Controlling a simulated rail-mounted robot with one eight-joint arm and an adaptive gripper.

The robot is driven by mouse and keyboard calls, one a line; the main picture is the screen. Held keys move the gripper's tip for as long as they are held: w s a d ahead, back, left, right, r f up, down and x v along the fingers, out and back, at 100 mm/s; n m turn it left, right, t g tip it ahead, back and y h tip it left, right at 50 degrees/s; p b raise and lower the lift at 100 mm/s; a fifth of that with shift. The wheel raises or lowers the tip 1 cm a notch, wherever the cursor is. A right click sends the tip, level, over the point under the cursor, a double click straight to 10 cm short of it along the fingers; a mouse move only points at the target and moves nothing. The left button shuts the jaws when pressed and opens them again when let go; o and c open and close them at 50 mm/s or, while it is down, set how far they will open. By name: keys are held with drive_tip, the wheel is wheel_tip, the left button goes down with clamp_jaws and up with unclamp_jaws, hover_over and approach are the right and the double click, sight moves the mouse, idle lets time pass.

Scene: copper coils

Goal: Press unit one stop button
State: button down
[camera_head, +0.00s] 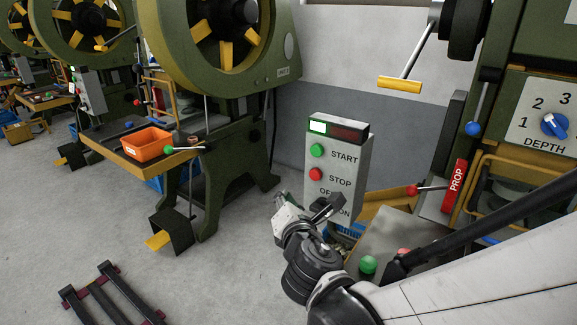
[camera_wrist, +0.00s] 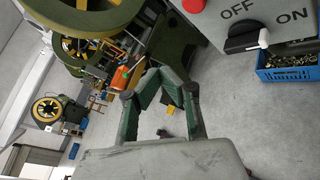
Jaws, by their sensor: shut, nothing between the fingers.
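A grey control box (camera_head: 338,165) stands right of centre in the head view. Its red STOP button (camera_head: 316,174) sits below the green START button (camera_head: 317,150), above an OFF/ON switch partly hidden by my arm. In the wrist view the red button (camera_wrist: 193,5) is cut by the top edge, left of the black switch knob (camera_wrist: 245,38). My gripper (camera_wrist: 163,78) is shut and empty, pointing past the box's left side. In the head view it is below and left of the STOP button and seems apart from it.
A press with an orange bin (camera_head: 147,143) stands behind left. A red-knobbed lever (camera_head: 412,190), a PROP bar (camera_head: 455,187) and a yellow-handled lever (camera_head: 400,85) are at right. A blue bin of metal parts (camera_wrist: 288,68) lies beyond the box.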

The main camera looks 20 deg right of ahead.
sight(315, 174)
drive_tip(key=shift+s+f+n+t, duration=0.2)
drive_tip(key=shift+n+t, duration=0.1)
drive_tip(key=shift+n, duration=0.3)
drive_tip(key=shift+w, duration=0.15)
drive_tip(key=shift+w+d+b, duration=0.15)
drive_tip(key=shift+w+d, duration=0.75)
drive_tip(key=shift+d, duration=0.25)
drive_tip(key=shift+w+d+b, duration=0.15)
drive_tip(key=shift+w+d, duration=0.75)
drive_tip(key=shift+d, duration=0.25)
drive_tip(key=shift+w+d+b, duration=0.15)
drive_tip(key=shift+w+d, duration=0.75)
drive_tip(key=shift+d, duration=0.25)
drive_tip(key=shift+d, duration=0.1)
drive_tip(key=shift+w+d, duration=0.25)
drive_tip(key=shift+w+d, duration=0.3)
drive_tip(key=shift+d, duration=0.05)
drive_tip(key=shift+a, duration=0.1)
drive_tip(key=shift+s+a, duration=0.55)
drive_tip(key=shift+a, duration=0.05)
